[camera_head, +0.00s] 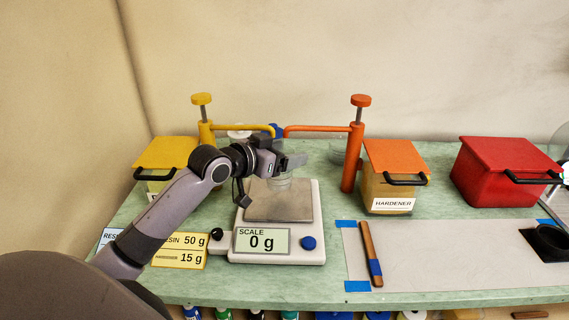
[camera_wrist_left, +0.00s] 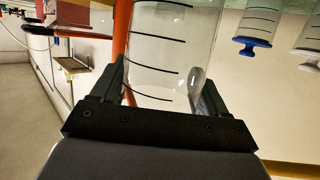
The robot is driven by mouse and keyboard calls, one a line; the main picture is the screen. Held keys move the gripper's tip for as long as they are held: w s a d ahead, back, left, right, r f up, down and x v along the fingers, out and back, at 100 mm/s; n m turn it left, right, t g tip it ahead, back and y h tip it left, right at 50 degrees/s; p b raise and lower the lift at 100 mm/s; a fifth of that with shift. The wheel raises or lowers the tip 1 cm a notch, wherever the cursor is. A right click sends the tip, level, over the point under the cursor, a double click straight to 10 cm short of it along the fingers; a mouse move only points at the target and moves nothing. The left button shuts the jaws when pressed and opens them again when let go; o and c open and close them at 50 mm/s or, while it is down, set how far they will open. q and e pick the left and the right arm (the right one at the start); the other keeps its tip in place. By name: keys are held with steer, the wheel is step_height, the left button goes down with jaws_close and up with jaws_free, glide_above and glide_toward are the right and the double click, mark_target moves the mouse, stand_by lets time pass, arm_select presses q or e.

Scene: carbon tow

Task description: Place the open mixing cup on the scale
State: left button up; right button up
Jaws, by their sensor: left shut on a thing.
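The clear mixing cup (camera_head: 280,184) shows faintly at the rear of the scale's metal plate, below my left gripper (camera_head: 290,161). In the left wrist view the cup (camera_wrist_left: 165,48), with black graduation lines, stands between the two fingers of my left gripper (camera_wrist_left: 160,92), which is shut on it. The white scale (camera_head: 305,252) has a grey plate and its display reads 0 g. I cannot tell whether the cup's base touches the plate. The gripper hides the cup's upper part in the head view. My right gripper is not in view.
Yellow (camera_head: 203,130) and orange (camera_head: 352,160) pump posts stand behind the scale, their spouts reaching inward. A yellow-lidded box (camera_head: 165,152), the hardener box (camera_head: 395,175) and a red bin (camera_head: 500,172) flank them. A wooden stick (camera_head: 368,240) lies on the grey mat (camera_head: 450,250).

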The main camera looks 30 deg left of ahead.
arm_select(q)
steer(key=shift+f, duration=1.75)
steer(key=shift+f, duration=0.15)
steer(key=o, duration=1)
steer(key=shift+r, duration=0.2)
steer(key=v, duration=1.2)
steer(key=shift+d+f, duration=0.1)
steer(key=shift+f, duration=0.05)
